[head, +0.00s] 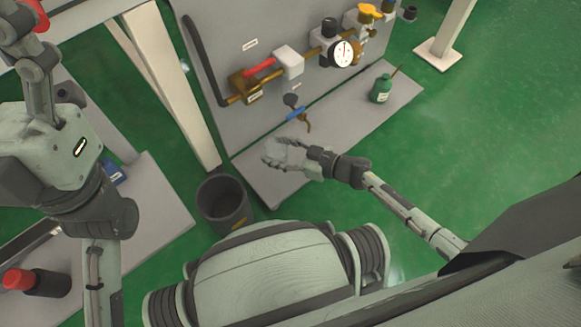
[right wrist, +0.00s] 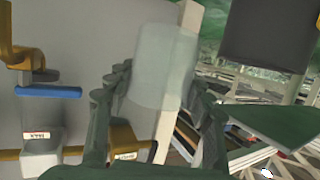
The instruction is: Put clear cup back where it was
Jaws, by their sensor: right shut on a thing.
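The clear cup (head: 278,151) is see-through and faint, above the grey bench plate (head: 272,190) near its front left end. My right gripper (head: 296,157) is shut on it. In the right wrist view the cup (right wrist: 166,68) sits between the two fingers (right wrist: 165,95), which press on its sides. I cannot tell whether it touches the plate. My left gripper (head: 42,78) is close to the camera at the far left, cut by the picture edge, and its jaw opening cannot be judged.
A grey panel with brass pipes (head: 242,90), a blue-handled valve (head: 296,114) and a gauge (head: 342,53) stands behind the cup. A dark bin (head: 222,203) stands left. The plate between cup and bottle is clear.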

